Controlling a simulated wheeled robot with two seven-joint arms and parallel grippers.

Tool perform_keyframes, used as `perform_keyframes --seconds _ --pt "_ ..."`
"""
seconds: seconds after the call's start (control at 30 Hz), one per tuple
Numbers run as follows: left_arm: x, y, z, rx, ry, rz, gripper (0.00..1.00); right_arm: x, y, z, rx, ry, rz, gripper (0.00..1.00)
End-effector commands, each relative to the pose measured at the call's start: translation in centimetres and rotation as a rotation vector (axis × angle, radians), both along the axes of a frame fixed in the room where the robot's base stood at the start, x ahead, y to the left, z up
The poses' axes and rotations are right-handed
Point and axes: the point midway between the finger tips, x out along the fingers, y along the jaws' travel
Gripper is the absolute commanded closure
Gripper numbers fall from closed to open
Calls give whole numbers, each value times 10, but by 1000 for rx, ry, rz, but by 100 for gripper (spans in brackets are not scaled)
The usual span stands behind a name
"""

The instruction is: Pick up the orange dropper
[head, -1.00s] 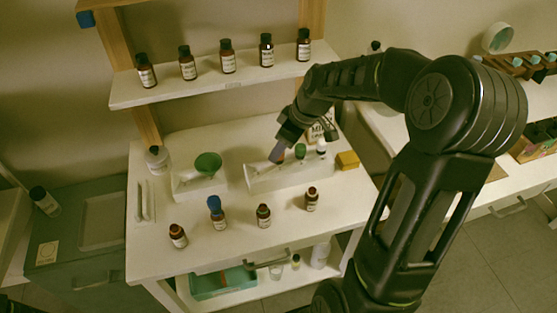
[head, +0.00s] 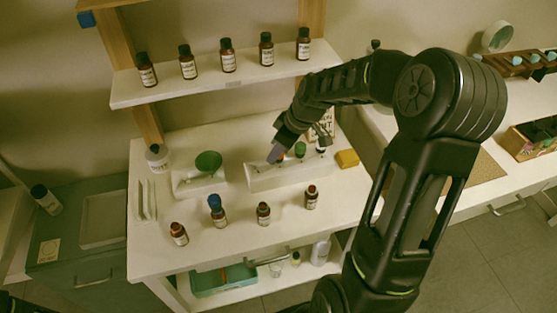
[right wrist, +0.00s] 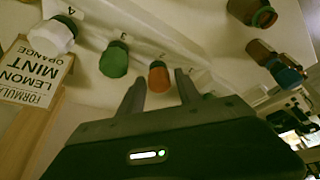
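The orange dropper (right wrist: 158,76) stands in the white holder (head: 290,177), at the slot marked 2 in the right wrist view. The green dropper (right wrist: 114,60) and the white dropper (right wrist: 54,37) stand beside it at slots 3 and 4. My right gripper (right wrist: 160,92) is open, with its two fingers pointing at the orange dropper and spread to either side of it; I cannot tell whether they touch it. In the head view my right gripper (head: 275,153) hangs at the left end of the holder and mostly hides the orange dropper.
Several brown bottles stand along the table front, one with a blue dropper (head: 214,203) in it. A green bowl (head: 208,162) is left of the holder, and a yellow block (head: 346,158) is right. A shelf (head: 220,86) with several bottles is above. A recipe card (right wrist: 32,72) stands behind.

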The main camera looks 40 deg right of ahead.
Motion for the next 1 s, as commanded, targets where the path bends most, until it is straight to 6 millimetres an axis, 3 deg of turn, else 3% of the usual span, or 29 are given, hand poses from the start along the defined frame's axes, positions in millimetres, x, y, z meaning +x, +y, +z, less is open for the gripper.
perform_keyframes --seconds 0.27,0.6,0.77,1.0 --pt "0 0 0 0 0 0 64 0 0 0 0 0 0 83" --pt "0 0 -1 0 0 0 64 1 0 4 -1 -3 0 83" --pt "0 0 -4 -1 -1 -1 64 1 0 22 -2 -4 2 83" --pt "1 -1 -9 -2 -4 -1 64 1 0 69 -2 -6 0 83"
